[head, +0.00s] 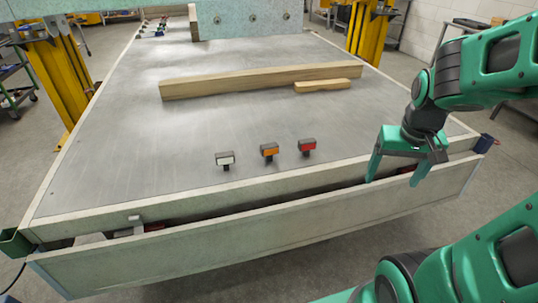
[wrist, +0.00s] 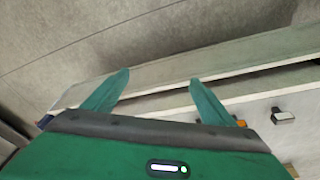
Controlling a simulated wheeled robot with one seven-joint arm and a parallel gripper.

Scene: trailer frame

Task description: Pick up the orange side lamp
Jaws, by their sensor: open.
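The orange side lamp (head: 269,150) stands upright on the grey trailer deck (head: 120,150) near its front edge, in the head view. It is the middle of three small lamps, between a white lamp (head: 225,159) and a red lamp (head: 307,146). My gripper (head: 392,182) is open and empty, pointing down at the front rail, well to the right of the orange lamp. In the wrist view my fingers (wrist: 159,76) are spread with nothing between them. A small pale-and-dark block (wrist: 283,116) shows at that view's right; I cannot tell which lamp it is.
A long wooden beam (head: 260,80) and a short wooden piece (head: 322,86) lie across the deck behind the lamps. A pale front rail (head: 250,240) runs along the near edge. Yellow posts (head: 369,33) stand behind. The deck around the lamps is clear.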

